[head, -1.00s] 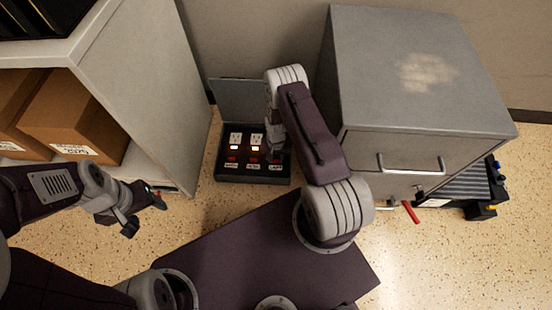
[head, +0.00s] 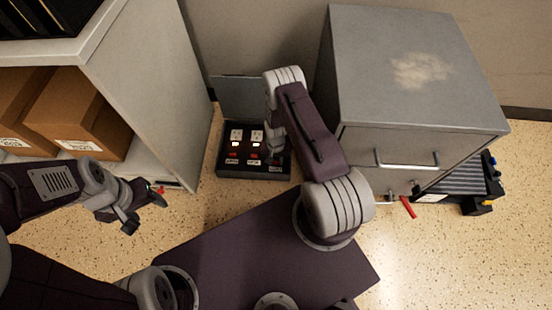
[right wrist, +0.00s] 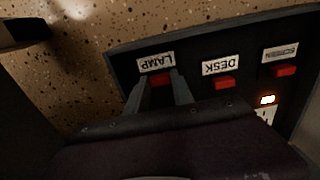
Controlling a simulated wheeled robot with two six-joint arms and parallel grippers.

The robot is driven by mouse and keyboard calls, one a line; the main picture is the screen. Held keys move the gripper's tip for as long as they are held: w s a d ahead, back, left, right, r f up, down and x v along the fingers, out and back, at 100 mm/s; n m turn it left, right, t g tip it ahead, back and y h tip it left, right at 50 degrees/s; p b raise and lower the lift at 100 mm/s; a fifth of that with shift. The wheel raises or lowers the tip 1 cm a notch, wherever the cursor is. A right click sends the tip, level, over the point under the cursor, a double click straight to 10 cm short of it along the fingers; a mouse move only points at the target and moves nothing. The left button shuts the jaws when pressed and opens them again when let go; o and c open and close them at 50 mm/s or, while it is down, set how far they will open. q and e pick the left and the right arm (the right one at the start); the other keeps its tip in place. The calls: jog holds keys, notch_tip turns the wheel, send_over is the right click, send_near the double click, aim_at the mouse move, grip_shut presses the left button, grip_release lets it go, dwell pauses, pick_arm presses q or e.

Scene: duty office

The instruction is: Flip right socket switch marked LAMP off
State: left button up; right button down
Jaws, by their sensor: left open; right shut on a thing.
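The black socket box (head: 226,173) lies on the floor with its grey lid raised behind it. In the right wrist view its label LAMP (right wrist: 156,62) appears upside down above a red switch (right wrist: 161,80). My right gripper (right wrist: 162,88) reaches down to that switch, with one finger on each side, closed on it. In the head view my right arm hides most of the LAMP switch and socket. The DESK switch (right wrist: 224,83) and another red switch (right wrist: 286,71) are beside it, untouched. My left gripper (head: 146,209) is open and empty, left of the box.
A grey metal cabinet (head: 420,75) stands close to the right of my right arm. A shelf unit (head: 160,95) with cardboard boxes (head: 80,117) is on the left. A black device (head: 462,181) lies at the right. Speckled floor is clear in front of the box.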

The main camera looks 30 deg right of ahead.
aim_at(276, 163)
jog(key=c, duration=1.1)
grip_release()
jog(key=shift+s+a, duration=0.1)
jog(key=shift+s, duration=0.05)
notch_tip(276, 163, up, 9)
jog(key=p, duration=0.6)
jog(key=shift+p, duration=0.3)
